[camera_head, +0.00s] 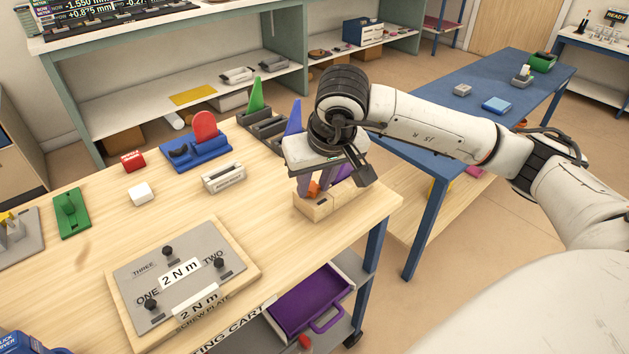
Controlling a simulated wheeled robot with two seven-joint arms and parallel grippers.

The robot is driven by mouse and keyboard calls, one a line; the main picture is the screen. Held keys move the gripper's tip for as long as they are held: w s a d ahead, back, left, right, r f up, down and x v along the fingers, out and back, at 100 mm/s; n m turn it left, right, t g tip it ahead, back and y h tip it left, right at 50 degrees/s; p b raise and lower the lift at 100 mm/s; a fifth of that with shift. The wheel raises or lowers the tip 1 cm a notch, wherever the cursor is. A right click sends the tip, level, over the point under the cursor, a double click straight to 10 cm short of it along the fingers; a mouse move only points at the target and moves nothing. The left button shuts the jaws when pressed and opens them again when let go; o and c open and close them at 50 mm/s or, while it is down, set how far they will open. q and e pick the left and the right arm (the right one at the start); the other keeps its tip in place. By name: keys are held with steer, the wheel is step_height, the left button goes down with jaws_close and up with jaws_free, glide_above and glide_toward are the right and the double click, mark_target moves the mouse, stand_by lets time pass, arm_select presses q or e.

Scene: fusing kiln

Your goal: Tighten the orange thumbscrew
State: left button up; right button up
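A small orange part (313,189), which looks like the thumbscrew, shows low between purple pieces (341,174) on a light wooden block (316,208). The block stands near the right edge of the wooden table. My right gripper (332,178) reaches in from the right and is directly above the block, pointing down. Its hand and a dark finger cover much of the fixture. I cannot tell whether its fingers touch the orange part or how far apart they are. My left gripper is not in view.
A screw plate (190,262) with black knobs lies on the table's front. A blue stand with a red disc (205,127), a white labelled block (223,177) and a grey rack with green and blue wedges (262,130) stand behind. A blue table (488,125) is beyond.

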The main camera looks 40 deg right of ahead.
steer(key=c, duration=0.4)
steer(key=shift+a+m+h, duration=0.2)
steer(key=shift+m+h, duration=0.1)
steer(key=shift+m, duration=0.4)
steer(key=shift+c, duration=0.2)
steer(key=m, duration=0.2)
steer(key=m+h, duration=0.1)
steer(key=shift+w+a+m+g, duration=0.1)
steer(key=shift+w+m+g, duration=0.05)
steer(key=shift+m+g, duration=0.2)
steer(key=m, duration=0.1)
steer(key=m+h+p, duration=0.1)
steer(key=m+g, duration=0.1)
steer(key=shift+w+a+r+m, duration=0.15)
steer(key=shift+w+a+m, duration=0.1)
steer(key=shift+m, duration=0.1)
steer(key=shift+m+g+p, duration=0.35)
steer(key=shift+m+p, duration=0.05)
steer(key=shift+m, duration=0.4)
steer(key=shift+h, duration=0.3)
